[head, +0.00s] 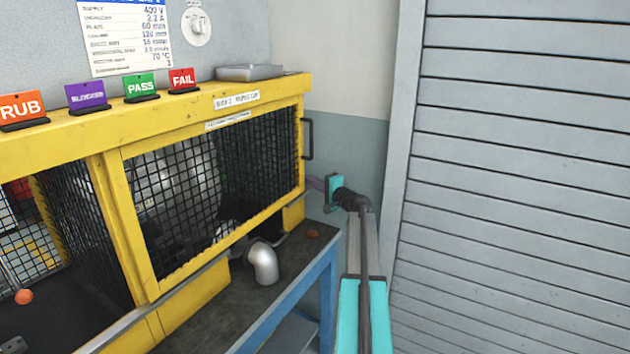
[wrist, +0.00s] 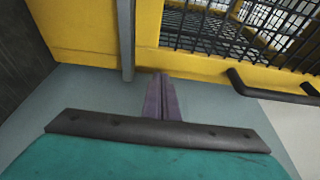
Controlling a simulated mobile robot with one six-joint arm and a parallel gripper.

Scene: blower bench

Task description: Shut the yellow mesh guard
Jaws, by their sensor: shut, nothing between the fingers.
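The yellow mesh guard (head: 300,155) is a yellow-framed panel with black wire mesh on the front of the yellow enclosure in the head view. A black bar handle (head: 307,138) stands at its right end. In the wrist view a yellow frame with mesh (wrist: 190,62) crosses the top, and the black handle (wrist: 262,88) is at the right. My gripper (head: 316,184) is to the right of the enclosure, below the handle and apart from it. Its purple fingers (wrist: 161,76) are together and empty. I cannot tell how far the guard stands open.
A bench (head: 290,262) with blue legs carries a silver pipe elbow (head: 264,262) under the enclosure. Several coloured signs, including a green PASS sign (head: 140,86), and a grey tray (head: 249,72) stand on top. A grey slatted shutter (head: 520,180) bounds the right side.

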